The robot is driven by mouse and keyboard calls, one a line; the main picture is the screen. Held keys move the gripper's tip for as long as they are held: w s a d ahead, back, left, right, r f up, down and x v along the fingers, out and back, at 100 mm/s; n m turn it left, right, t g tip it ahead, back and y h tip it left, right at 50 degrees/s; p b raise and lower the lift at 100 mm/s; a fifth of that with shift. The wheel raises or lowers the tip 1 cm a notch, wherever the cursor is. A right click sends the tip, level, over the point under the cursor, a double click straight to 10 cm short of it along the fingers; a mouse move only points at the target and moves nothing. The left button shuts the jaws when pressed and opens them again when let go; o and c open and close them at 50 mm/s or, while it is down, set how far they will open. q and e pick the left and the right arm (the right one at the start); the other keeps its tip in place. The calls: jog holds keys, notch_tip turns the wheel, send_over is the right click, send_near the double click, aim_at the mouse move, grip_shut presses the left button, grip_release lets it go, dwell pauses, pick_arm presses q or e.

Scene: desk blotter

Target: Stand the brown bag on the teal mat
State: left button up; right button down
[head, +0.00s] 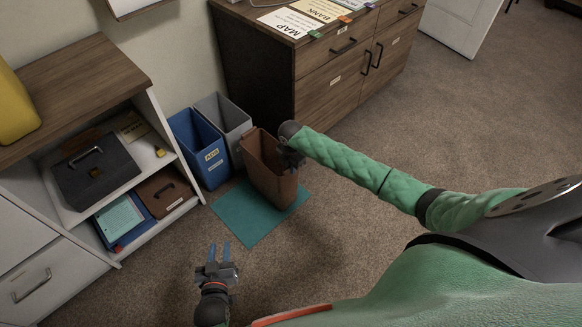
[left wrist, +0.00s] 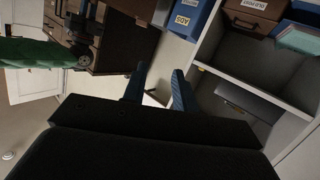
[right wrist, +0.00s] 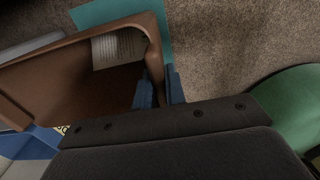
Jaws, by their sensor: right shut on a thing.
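The brown bag (head: 268,172) is an open-topped, tall container, roughly upright over the teal mat (head: 238,222). I cannot tell whether its base touches the mat. In the right wrist view the bag (right wrist: 35,85) shows its open mouth, with a printed paper inside. My right gripper (head: 292,158) is shut on the bag's rim wall; in the right wrist view its fingers (right wrist: 159,92) lie on either side of that wall. The bag covers the mat's back part. My left gripper (head: 219,252) is open and empty, in front of the mat; its spread fingers (left wrist: 158,90) also show in the left wrist view.
A blue bin (head: 200,150) and a grey bin (head: 224,118) stand behind the mat, close to the bag. A shelf unit (head: 160,125) at left holds a dark case (head: 95,172) and a brown case (head: 165,192). A wooden cabinet (head: 335,75) stands behind. Carpet in front is clear.

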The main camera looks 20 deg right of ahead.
pick_arm(q)
jog(key=shift+s+f, duration=0.15)
jog(key=shift+f, duration=0.1)
pick_arm(e)
jog(key=shift+f, duration=0.1)
pick_arm(q)
jog(key=shift+f, duration=0.3)
pick_arm(e)
jog(key=c, duration=1.5)
grip_release()
jog(key=shift+o, duration=0.2)
